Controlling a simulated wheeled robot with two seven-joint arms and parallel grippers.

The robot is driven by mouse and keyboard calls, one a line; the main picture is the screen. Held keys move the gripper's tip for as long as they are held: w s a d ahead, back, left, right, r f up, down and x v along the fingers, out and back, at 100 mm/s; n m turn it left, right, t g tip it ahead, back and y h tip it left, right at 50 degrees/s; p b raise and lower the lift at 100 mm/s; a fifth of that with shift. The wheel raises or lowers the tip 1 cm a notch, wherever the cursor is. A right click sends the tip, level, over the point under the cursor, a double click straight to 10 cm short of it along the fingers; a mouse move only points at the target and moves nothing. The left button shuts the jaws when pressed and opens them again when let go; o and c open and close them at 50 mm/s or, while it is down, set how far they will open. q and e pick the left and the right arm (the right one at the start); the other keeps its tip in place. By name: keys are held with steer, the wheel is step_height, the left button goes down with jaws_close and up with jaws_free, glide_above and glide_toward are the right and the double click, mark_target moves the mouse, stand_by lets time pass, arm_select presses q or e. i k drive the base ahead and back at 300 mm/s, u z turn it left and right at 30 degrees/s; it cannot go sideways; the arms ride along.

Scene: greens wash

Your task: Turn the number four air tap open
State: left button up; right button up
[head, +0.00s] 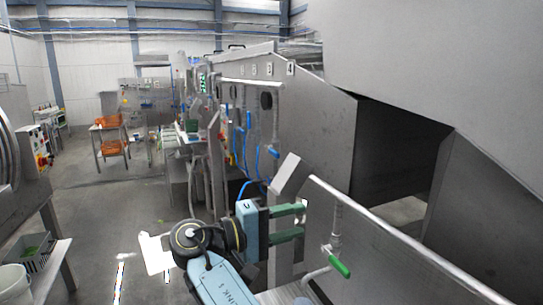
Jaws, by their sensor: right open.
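A row of small number plates (269,69) is on the grey machine wall; the digits are too small to read surely. Below them, thin vertical pipes (276,112) run down the wall, with blue parts near them, one a short blue handle (274,153) by the rightmost pipe. I cannot tell for sure which tap is number four or whether it is open. A separate green-handled tap (340,266) sits on a pipe at lower right. My right gripper (302,221) is open and empty, its green fingers left of and above the green handle, apart from it. My left gripper is out of view.
A slanted metal post (286,174) and a long sloping rail (390,238) stand close to my right gripper. A large grey hood (440,50) overhangs at right. An orange-crate rack (112,148) stands far left. The floor (105,205) at left is mostly clear.

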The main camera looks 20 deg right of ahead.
mark_target(273, 152)
steer(key=i, duration=1.5)
steer(key=z, duration=0.1)
